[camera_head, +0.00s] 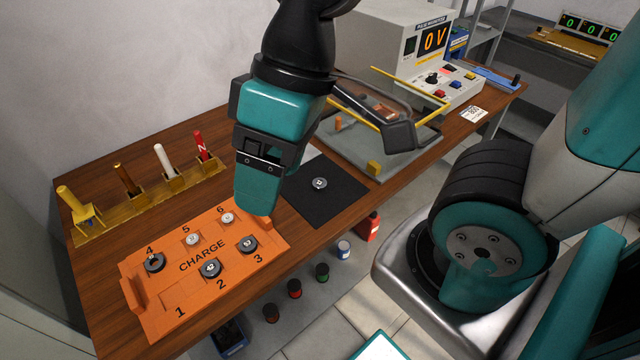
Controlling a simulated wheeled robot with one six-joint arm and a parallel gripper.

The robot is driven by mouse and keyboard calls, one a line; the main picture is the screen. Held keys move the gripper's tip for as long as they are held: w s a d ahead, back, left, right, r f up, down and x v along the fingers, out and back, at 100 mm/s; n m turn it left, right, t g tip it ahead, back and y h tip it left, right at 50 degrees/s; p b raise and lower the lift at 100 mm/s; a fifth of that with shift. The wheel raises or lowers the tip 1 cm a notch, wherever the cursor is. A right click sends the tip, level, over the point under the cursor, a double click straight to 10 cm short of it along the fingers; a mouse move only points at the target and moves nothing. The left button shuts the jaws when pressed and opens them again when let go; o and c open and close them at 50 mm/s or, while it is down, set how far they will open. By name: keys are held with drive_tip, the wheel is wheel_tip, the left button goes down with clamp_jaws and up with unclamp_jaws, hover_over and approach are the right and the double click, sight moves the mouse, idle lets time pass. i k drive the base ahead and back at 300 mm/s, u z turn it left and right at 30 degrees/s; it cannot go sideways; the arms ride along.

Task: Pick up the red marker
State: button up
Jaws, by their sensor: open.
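The red marker (201,146) stands in the right end of the yellow-brown rack (147,203) at the back of the wooden table, with a white letter on its side. A white marker (165,160) stands to its left, then a brown one and a yellow one. My gripper (256,203) hangs over the orange CHARGE tray, to the right of and nearer than the red marker, and apart from it. Its fingers point down and overlap in this view. Nothing shows in its grasp, though the gap between the fingers is mostly hidden.
The orange tray (185,308) holds several discs in numbered places. A black mat (338,205) with one disc lies to its right. A framed fixture (372,130) and a meter box (408,45) reading 0 V stand farther right. Bare wood lies between rack and tray.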

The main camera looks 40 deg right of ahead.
sight(197, 134)
drive_tip(key=u, duration=0.05)
drive_tip(key=k, duration=0.5)
drive_tip(key=u, duration=0.95)
drive_tip(key=i, duration=1)
drive_tip(key=z, duration=1.35)
